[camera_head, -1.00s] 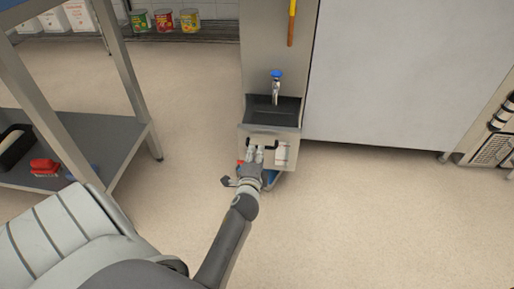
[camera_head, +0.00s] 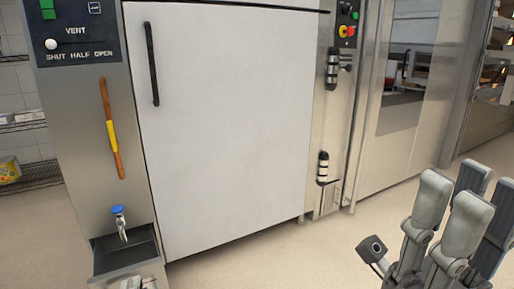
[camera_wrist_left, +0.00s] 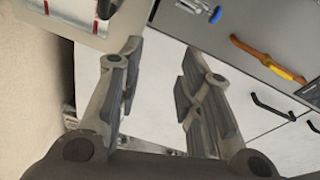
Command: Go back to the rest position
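My left gripper (camera_wrist_left: 157,95) is open in the left wrist view. Its two grey fingers stand well apart with nothing between them. In the head view, small pale shapes at the bottom edge below the sink may be its fingertips, but they are mostly cut off. My right gripper (camera_head: 450,205) shows in the head view at the lower right, fingers pointing up, over the floor. The angle does not show whether its fingers are apart, and I see no held thing.
A small sink (camera_head: 125,252) with a blue-topped tap (camera_head: 120,222) is at lower left, near the left gripper. A large white door (camera_head: 235,130) and steel oven front (camera_head: 400,100) stand beyond. An orange-handled tool (camera_head: 112,130) hangs on the panel. Floor (camera_head: 290,250) shows clear in front.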

